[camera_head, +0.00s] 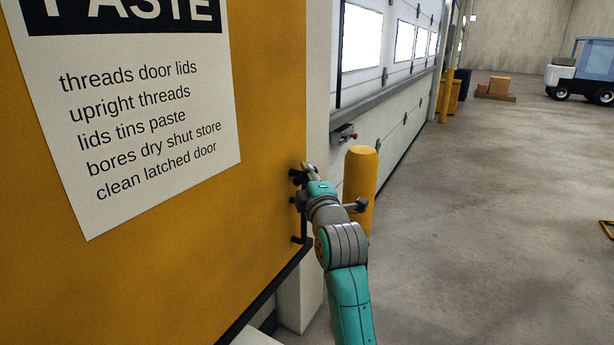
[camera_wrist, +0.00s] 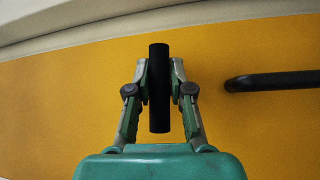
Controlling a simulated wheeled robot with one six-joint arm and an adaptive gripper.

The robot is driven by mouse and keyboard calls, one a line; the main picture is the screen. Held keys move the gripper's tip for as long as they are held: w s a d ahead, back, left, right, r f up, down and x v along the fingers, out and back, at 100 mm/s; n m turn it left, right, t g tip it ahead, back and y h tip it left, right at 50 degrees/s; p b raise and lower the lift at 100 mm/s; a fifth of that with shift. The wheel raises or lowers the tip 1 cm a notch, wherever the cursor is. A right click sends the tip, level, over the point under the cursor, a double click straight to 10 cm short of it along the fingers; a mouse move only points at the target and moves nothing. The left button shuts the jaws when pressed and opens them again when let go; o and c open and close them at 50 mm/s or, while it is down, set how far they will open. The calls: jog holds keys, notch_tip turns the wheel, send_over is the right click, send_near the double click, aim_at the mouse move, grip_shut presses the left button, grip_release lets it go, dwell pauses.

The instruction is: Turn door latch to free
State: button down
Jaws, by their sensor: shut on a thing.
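The yellow door (camera_head: 240,215) fills the left of the head view and the background of the wrist view (camera_wrist: 65,110). The latch is a black bar (camera_wrist: 159,92) that stands between the two fingers of my gripper (camera_wrist: 160,80) in the wrist view. My gripper is shut on it, with a finger against each side. In the head view my gripper (camera_head: 306,174) is at the door's right edge, and my arm hides part of the latch. A black handle (camera_head: 299,236) is on the door below the gripper; it also shows at the right of the wrist view (camera_wrist: 275,81).
A white sign (camera_head: 140,130) with text is on the door. A yellow bollard (camera_head: 361,180) stands close behind my arm. White dock doors (camera_head: 390,120) line the wall. A blue and white vehicle (camera_head: 585,75) and a box on a pallet (camera_head: 497,88) stand far back.

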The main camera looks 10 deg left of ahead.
jog(key=m+g+h, duration=0.1)
jog(key=m+g, duration=0.1)
jog(key=m, duration=0.1)
jog(key=shift+g, duration=0.3)
jog(key=m+g, duration=0.2)
jog(key=shift+g, duration=0.4)
jog(key=m+g, duration=0.2)
jog(key=g, duration=0.1)
jog(key=shift+s+f, duration=0.1)
jog(key=shift+s+m+g, duration=0.1)
jog(key=shift+m+g, duration=0.7)
jog(key=shift+g, duration=0.8)
jog(key=shift+a+f, duration=0.1)
jog(key=shift+y, duration=0.3)
jog(key=c, duration=1)
grip_release()
jog(key=shift+c, duration=0.2)
